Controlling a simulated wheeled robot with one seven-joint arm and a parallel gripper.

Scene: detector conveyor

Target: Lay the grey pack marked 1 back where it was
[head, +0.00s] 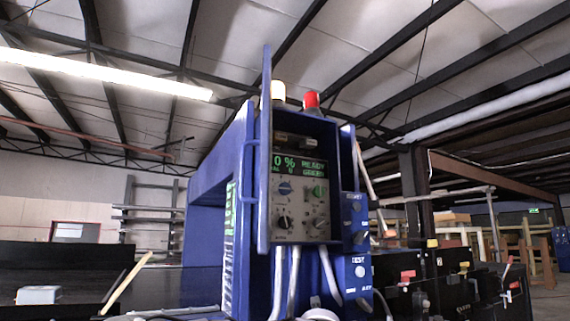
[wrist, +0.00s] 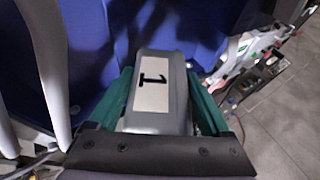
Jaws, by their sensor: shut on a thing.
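In the wrist view my gripper (wrist: 158,75) is shut on the grey pack marked 1 (wrist: 172,66). The green fingers press on its two sides, and its white label with a black 1 faces the camera. A blue surface lies behind the pack; I cannot tell whether they touch. In the head view neither my gripper nor this pack can be made out. A small pale grey block (head: 38,294) lies on a dark surface at the lower left; no mark on it can be read.
The blue detector housing (head: 208,185) with its control panel (head: 301,190) stands in the middle. A red lamp (head: 311,100) tops it. White pipes or cables (head: 292,283) run below the panel. Black boxes (head: 435,280) stand at right. In the wrist view, grey floor (wrist: 285,120) is at right.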

